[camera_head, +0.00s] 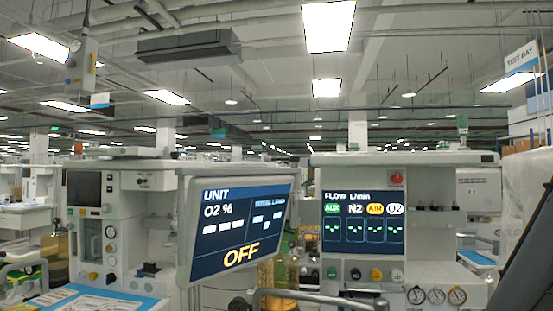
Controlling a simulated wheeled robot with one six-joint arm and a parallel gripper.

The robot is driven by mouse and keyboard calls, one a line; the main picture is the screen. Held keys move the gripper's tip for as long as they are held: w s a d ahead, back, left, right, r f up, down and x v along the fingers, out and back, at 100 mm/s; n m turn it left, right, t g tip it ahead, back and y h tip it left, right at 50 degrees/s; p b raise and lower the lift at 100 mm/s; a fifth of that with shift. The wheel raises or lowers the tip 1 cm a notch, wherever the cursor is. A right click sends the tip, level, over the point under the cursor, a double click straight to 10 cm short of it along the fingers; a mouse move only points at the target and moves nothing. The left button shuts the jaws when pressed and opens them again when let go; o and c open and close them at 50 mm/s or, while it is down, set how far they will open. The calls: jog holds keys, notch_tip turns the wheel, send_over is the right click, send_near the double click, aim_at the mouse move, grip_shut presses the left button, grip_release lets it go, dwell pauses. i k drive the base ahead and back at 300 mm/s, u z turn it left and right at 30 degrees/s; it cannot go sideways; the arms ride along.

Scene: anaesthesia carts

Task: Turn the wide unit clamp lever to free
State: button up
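Two anaesthesia carts face me. The right cart (440,235) is the broader one in view, with a screen marked FLOW L/min (362,222), several knobs below it and round gauges (436,296) at lower right. The left cart (120,225) has a small dark display and a blue worktop. A tilted screen marked UNIT, O2 % and OFF (240,228) stands in front between them. I cannot make out a clamp lever on either cart. My gripper is not in view; a dark part at the lower right edge may be my arm.
A grey curved rail (320,299) crosses the bottom in front of the right cart. Amber cylinders (282,268) stand between the carts. A hanging pendant box (82,62) is at upper left. A TEST BAY sign (521,57) is at upper right. The floor is out of view.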

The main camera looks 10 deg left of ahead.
aim_at(278, 159)
jog(key=k, duration=0.5)
jog(key=u, duration=1.85)
jog(key=i, duration=1.1)
jog(key=z, duration=2.1)
